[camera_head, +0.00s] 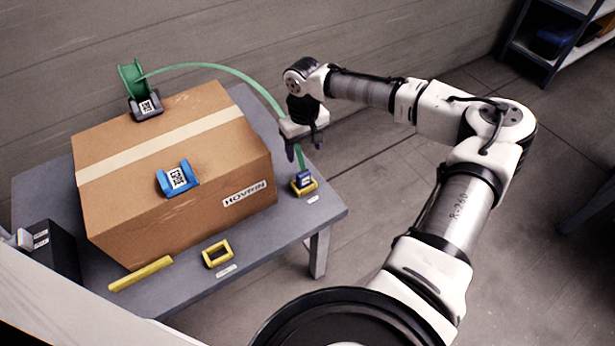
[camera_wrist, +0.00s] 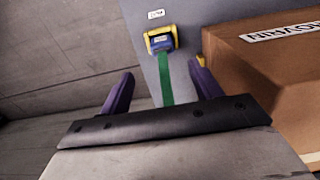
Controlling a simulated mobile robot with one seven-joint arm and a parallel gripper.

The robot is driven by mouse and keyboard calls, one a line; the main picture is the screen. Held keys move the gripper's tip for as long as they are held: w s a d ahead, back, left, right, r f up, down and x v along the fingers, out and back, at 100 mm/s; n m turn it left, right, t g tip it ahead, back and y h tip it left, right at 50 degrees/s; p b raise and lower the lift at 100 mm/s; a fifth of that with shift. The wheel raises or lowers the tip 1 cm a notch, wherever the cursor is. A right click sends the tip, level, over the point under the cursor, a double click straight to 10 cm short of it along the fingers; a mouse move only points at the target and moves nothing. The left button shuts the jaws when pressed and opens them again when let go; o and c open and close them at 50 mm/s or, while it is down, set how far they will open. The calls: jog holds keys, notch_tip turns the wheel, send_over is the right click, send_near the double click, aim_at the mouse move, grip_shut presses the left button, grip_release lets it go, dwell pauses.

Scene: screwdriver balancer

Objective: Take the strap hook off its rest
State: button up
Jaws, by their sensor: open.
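The blue strap hook (camera_head: 304,180) sits on its yellow rest (camera_head: 303,190) at the right corner of the table. In the wrist view the hook (camera_wrist: 161,43) also lies in the yellow rest (camera_wrist: 149,39). A green strap (camera_head: 222,68) runs from a reel (camera_head: 131,78) behind the box, arching over to the hook. My gripper (camera_head: 302,154) is above the hook, pointing down, with open jaws and nothing held. In the wrist view the green strap (camera_wrist: 166,80) passes between the two purple fingers (camera_wrist: 160,85), and the hook is beyond the fingertips.
A large taped cardboard box (camera_head: 200,165) fills most of the grey table (camera_head: 275,232), with a blue clip (camera_head: 177,179) on top. A yellow square frame (camera_head: 217,253) and a yellow bar (camera_head: 140,273) lie at the front. The table's right edge is close to the rest.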

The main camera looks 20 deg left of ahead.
send_over(304, 172)
jog(key=f, duration=0.5)
jog(key=shift+w+f, duration=0.1)
jog(key=shift+w, duration=0.1)
jog(key=shift+s+f+p, duration=0.2)
jog(key=shift+f+p, duration=0.75)
jog(key=shift+f, duration=1.8)
jog(key=c, duration=1.4)
